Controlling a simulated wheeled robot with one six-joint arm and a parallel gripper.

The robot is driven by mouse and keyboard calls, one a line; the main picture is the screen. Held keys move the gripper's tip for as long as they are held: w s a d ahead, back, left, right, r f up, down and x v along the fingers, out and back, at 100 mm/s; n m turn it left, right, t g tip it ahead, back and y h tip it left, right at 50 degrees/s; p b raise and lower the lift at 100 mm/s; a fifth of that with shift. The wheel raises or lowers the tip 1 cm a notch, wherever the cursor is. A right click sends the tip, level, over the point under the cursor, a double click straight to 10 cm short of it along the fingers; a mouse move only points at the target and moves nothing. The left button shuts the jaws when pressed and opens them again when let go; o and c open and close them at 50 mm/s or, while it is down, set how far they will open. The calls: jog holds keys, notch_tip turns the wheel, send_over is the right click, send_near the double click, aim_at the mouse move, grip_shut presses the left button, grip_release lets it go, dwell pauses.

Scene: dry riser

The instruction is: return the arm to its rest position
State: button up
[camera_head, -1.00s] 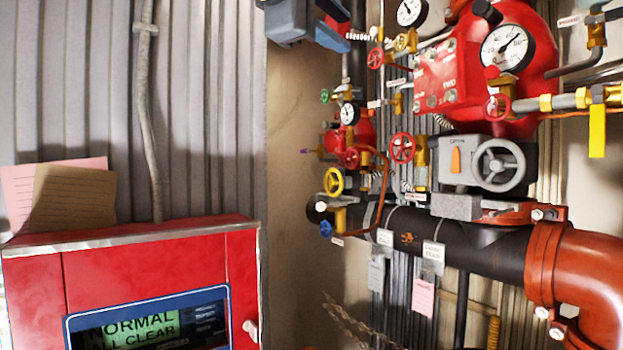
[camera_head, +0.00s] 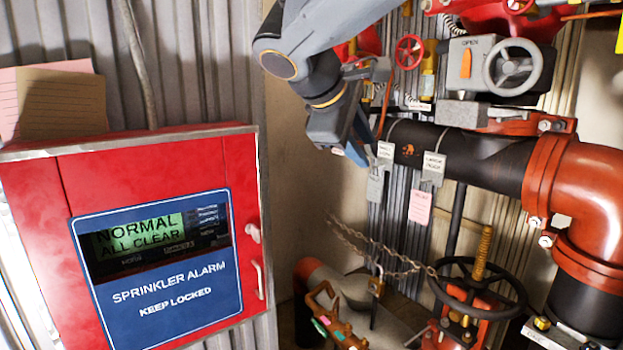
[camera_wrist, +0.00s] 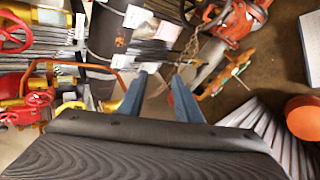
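My arm reaches in from the top of the head view, with my gripper (camera_head: 354,154) hanging down in front of the black pipe's left end. In the wrist view my gripper (camera_wrist: 158,80) shows two blue-grey fingers standing apart with nothing between them. The gripper is open and empty. In the head view, the arm hides part of the red valve gear behind it. Whether the fingertips touch the pipe tags or only overlap them in the picture cannot be told.
The red sprinkler alarm cabinet (camera_head: 160,160) stands at left, its screen reading "NORMAL ALL CLEAR". A black pipe (camera_head: 480,158) with hanging tags runs right to a red elbow (camera_head: 590,200). A chain (camera_head: 385,255) and black handwheel (camera_head: 478,285) lie below. A grey handwheel (camera_head: 512,67) is above.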

jog(key=s+d+f+m+g+y, duration=0.2)
jog(key=s+d+f+m, duration=0.1)
jog(key=f, duration=0.9)
jog(key=s+d+f+m+g+y+b, duration=0.1)
jog(key=s+f+m, duration=0.4)
jog(key=f, duration=0.7)
jog(key=s+d+f+m+g+y+b, duration=0.1)
jog(key=s+d+f+m+g+y, duration=0.2)
jog(key=f, duration=0.9)
jog(key=s+d+m, duration=0.1)
jog(key=s+d, duration=0.2)
jog(key=s, duration=0.1)
jog(key=shift+g, duration=0.3)
jog(key=shift+d, duration=0.1)
